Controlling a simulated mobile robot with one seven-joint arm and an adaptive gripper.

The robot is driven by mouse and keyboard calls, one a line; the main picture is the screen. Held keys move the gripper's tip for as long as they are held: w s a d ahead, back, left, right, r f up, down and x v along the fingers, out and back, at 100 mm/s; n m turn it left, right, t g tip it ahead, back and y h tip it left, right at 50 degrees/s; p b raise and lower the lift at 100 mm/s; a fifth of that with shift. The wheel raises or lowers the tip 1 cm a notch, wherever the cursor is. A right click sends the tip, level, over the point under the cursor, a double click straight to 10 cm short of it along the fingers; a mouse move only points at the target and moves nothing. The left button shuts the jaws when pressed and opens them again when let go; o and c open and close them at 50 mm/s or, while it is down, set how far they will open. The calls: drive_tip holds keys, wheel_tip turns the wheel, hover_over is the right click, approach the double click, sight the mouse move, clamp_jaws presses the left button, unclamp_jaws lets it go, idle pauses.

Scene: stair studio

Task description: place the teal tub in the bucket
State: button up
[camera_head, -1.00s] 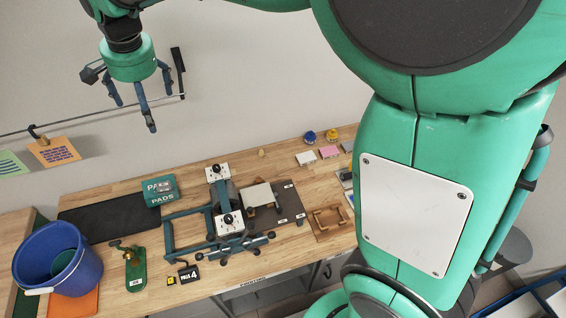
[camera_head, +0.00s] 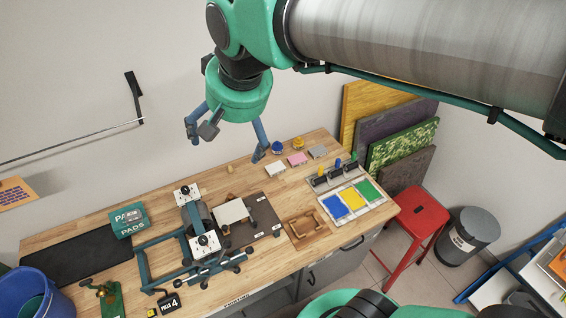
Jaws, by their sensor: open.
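The blue bucket (camera_head: 14,286) stands at the lower left, cut off by the picture's edge. A teal round thing (camera_head: 33,305), which looks like the tub, is inside it, partly hidden by the bucket wall and the frame edge. My gripper (camera_head: 225,146) hangs at the upper middle, fingers spread and empty. It is well to the right of the bucket and appears raised above the back of the workbench.
A teal PADS box (camera_head: 127,219), a dark mat (camera_head: 70,258) and a printing press (camera_head: 200,245) fill the left of the wooden bench. Ink pads (camera_head: 351,199) lie at right. A red stool (camera_head: 417,212), bin (camera_head: 466,236) and leaning boards (camera_head: 402,146) stand beyond.

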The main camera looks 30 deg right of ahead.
drive_tip(key=s+d+f, duration=0.2)
drive_tip(key=s+d, duration=0.1)
drive_tip(key=s, duration=0.3)
drive_tip(key=s+d+f+n+t, duration=0.1)
drive_tip(key=s+d+f, duration=0.2)
drive_tip(key=s, duration=0.3)
drive_tip(key=shift+s+d+f+n+h, duration=0.15)
drive_tip(key=shift+d+n+h, duration=0.2)
drive_tip(key=shift+d, duration=0.4)
drive_tip(key=shift+f, duration=0.1)
wheel_tip(320, 180, down, 16)
drive_tip(key=b, duration=1.6)
